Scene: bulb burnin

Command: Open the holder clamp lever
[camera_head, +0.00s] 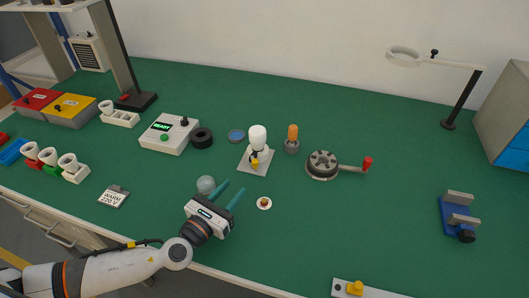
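A bulb holder stands on a pale square base plate (245,167) at the middle of the bench. It carries a white bulb (257,138), upright. A small yellow part (255,164), which looks like the clamp lever, sits low on its front; its exact position is too small to tell. My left gripper (234,186) is in front of the holder, nearer me and slightly left. Its two teal fingers are apart with nothing between them, and they appear not to touch the holder. My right gripper is not in view.
An orange-handled tool (292,136) and a round device with a red-knobbed crank (323,163) stand to the right.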

